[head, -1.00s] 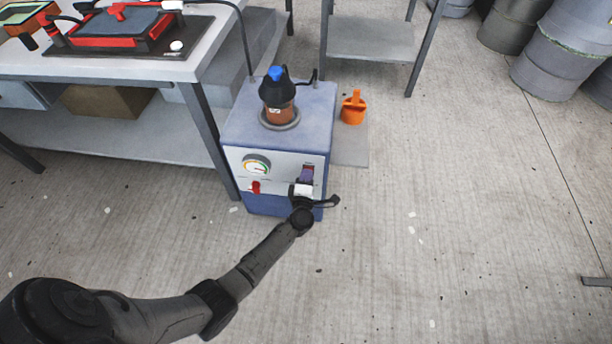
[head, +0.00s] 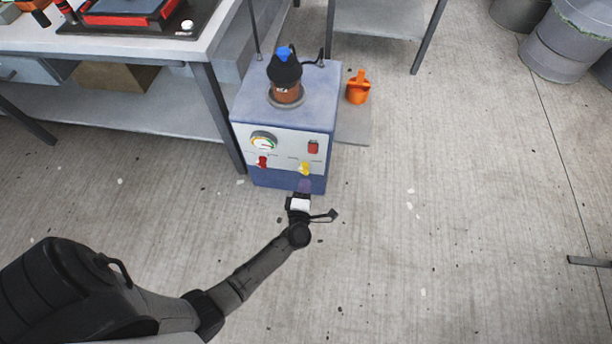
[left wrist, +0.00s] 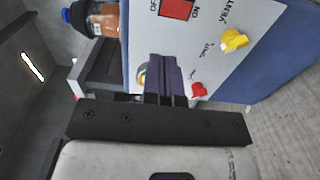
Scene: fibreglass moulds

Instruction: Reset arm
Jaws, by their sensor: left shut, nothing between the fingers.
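My left arm reaches in from the lower left in the head view. Its gripper (head: 304,188) is just in front of the lower front of the blue machine (head: 285,125). In the left wrist view the purple fingers (left wrist: 163,76) are shut together with nothing between them. Behind them are the red switch (left wrist: 177,9), the yellow vent knob (left wrist: 234,40) and a red knob (left wrist: 199,89). In the head view the fingers are below the yellow knob and apart from it. My right gripper is not in view.
A workbench (head: 150,50) with a red and black frame (head: 125,12) stands at the left. An orange scoop-like item (head: 358,88) is right of the machine. Grey drums (head: 565,45) stand at the upper right. The floor at the right is largely clear.

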